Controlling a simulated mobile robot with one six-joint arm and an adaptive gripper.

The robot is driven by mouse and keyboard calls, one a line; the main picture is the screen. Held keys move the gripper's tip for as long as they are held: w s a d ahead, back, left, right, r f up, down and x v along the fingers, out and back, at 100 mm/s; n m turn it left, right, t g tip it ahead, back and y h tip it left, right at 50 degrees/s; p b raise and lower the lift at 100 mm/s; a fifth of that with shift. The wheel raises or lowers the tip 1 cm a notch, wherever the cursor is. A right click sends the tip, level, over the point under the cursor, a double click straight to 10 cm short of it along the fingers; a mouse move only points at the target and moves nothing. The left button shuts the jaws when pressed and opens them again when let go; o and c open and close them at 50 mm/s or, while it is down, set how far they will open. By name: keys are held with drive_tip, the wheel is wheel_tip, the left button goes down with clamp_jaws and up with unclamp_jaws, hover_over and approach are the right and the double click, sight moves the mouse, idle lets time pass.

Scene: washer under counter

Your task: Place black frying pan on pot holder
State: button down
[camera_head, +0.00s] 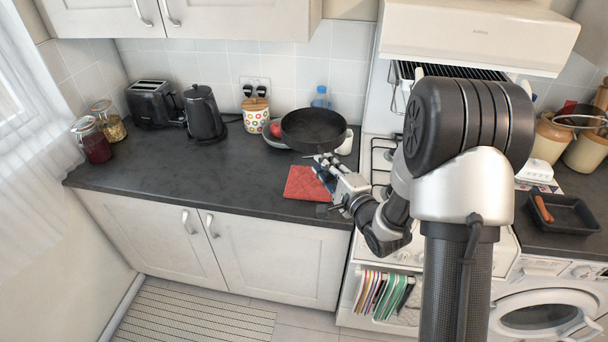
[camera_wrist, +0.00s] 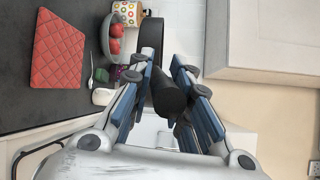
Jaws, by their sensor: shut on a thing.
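The black frying pan (camera_head: 313,129) is held above the counter, in front of the bowl and to the upper right of the red pot holder in the head view. My gripper (camera_head: 322,165) is shut on the pan's handle; the black handle (camera_wrist: 168,97) shows between the blue-padded fingers (camera_wrist: 163,100) in the wrist view. The pan's body is seen edge-on there, as a dark band (camera_wrist: 152,38). The red quilted pot holder (camera_head: 305,183) lies flat and bare on the dark counter near its front edge; it also shows in the wrist view (camera_wrist: 58,50).
The dark counter (camera_head: 150,170) is clear to the left of the pot holder. A bowl with red fruit (camera_wrist: 115,40), a dotted canister (camera_head: 255,113), a kettle (camera_head: 203,113) and a toaster (camera_head: 150,103) stand at the back. The white stove (camera_head: 375,150) is to the right.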

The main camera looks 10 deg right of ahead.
wheel_tip(320, 180, down, 20)
drive_tip(key=b, duration=0.4)
drive_tip(key=shift+s+n+y, duration=0.15)
drive_tip(key=shift+n+y, duration=0.15)
drive_tip(key=shift+y, duration=0.1)
drive_tip(key=shift+d, duration=0.1)
drive_tip(key=c, duration=1.5)
unclamp_jaws()
drive_tip(key=shift+f+b, duration=0.15)
drive_tip(key=shift+b, duration=0.15)
